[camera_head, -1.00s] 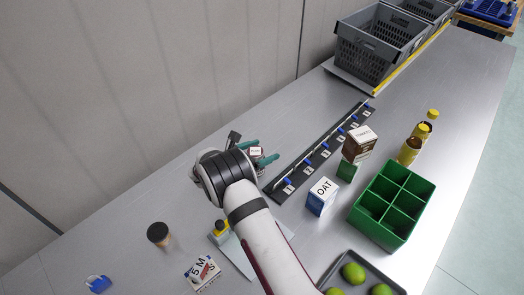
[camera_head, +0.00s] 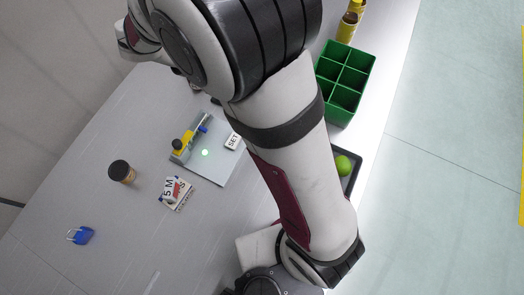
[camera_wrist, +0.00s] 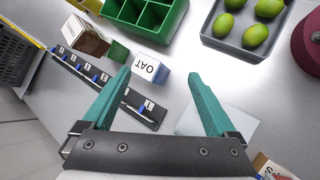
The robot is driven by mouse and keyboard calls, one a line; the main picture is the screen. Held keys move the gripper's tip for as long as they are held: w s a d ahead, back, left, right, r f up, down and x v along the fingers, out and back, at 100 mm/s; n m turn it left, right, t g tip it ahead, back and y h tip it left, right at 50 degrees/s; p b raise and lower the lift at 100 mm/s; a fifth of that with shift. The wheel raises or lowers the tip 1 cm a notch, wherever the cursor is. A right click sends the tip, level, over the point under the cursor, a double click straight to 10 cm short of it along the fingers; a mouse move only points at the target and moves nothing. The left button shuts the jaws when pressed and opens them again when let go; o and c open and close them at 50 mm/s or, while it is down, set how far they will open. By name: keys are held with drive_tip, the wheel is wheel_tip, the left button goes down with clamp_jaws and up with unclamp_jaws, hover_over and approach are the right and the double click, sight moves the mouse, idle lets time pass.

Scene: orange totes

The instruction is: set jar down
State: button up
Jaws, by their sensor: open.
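A small jar with a black lid and tan body (camera_head: 122,171) stands on the grey table at the left of the head view. It is not seen in the wrist view. My gripper (camera_wrist: 159,75) is open in the wrist view, with its teal fingers spread and nothing between them. It is above the table, apart from the things below. In the head view its fingers are hidden or out of frame.
A pale plate (camera_head: 209,170) carries a yellow fixture and a SET block (camera_head: 233,141). A 5 M block (camera_head: 175,190) and blue padlock (camera_head: 81,236) lie nearby. An OAT carton (camera_wrist: 148,68), numbered rail (camera_wrist: 110,90), green divided bin (camera_head: 335,112) and lime tray (camera_wrist: 233,47) are around.

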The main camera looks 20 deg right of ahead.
drive_tip(key=s+a+r+m+y, duration=0.1)
drive_tip(key=s+m+y, duration=0.4)
drive_tip(key=s+m, duration=0.4)
drive_tip(key=s+a+r+m+g+y, duration=0.1)
drive_tip(key=s+m+y, duration=0.4)
drive_tip(key=s+m, duration=0.4)
drive_tip(key=s, duration=0.4)
drive_tip(key=shift+s+a+r, duration=0.2)
drive_tip(key=shift+a+r, duration=0.05)
drive_tip(key=shift+a, duration=0.15)
